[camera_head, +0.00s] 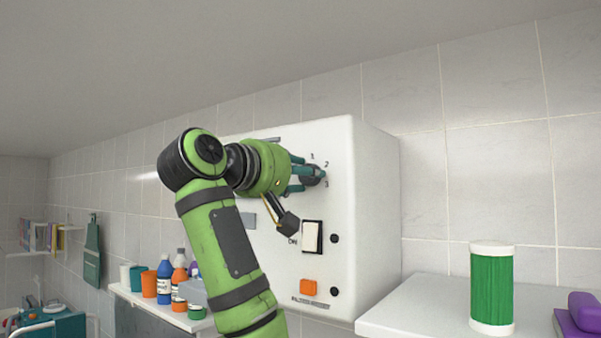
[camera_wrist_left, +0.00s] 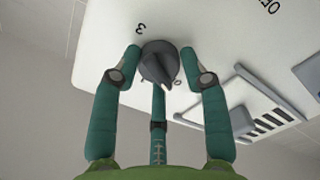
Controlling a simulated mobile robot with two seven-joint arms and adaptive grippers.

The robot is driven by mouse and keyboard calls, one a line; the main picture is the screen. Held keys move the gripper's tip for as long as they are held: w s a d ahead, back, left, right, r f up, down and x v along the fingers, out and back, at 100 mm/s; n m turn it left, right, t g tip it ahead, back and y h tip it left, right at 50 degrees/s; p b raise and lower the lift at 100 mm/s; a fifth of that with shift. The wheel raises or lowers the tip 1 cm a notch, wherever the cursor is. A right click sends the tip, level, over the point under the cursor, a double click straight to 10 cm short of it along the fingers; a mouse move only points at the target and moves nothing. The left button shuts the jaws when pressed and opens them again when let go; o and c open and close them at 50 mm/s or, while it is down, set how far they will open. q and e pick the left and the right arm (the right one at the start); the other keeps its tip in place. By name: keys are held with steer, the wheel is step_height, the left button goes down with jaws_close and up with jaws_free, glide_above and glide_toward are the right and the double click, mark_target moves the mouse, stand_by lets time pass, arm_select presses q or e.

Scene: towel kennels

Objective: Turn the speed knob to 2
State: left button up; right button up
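The speed knob (camera_head: 313,175) is a dark round knob on the front of a white wall-mounted box (camera_head: 375,200), with the numerals 1, 2 and 3 around its right side. In the left wrist view the knob (camera_wrist_left: 158,62) has a pointed ridge aimed toward the bottom, slightly right, away from the numeral 3. My left gripper (camera_head: 302,174) is at the knob. In the left wrist view its two teal fingers (camera_wrist_left: 161,57) lie against opposite sides of the knob, and a third finger is below it. The numerals 1 and 2 are hidden there. My right gripper is not in view.
Below the knob are a white rocker switch (camera_head: 312,237) marked ON and an orange button (camera_head: 308,287). A shelf (camera_head: 425,310) at right holds a green cylinder (camera_head: 492,288) and purple items. Bottles (camera_head: 164,279) and jars stand on a left shelf.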

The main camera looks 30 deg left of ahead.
arm_select(q)
steer(key=c, duration=0.3)
steer(key=shift+c, duration=0.2)
steer(key=m+b, duration=0.1)
steer(key=m, duration=1)
steer(key=m+b, duration=0.2)
steer(key=m, duration=1)
steer(key=shift+s+d+r+m, duration=0.1)
steer(key=shift+r+m, duration=0.1)
steer(key=shift+m, duration=0.1)
stand_by(0.4)
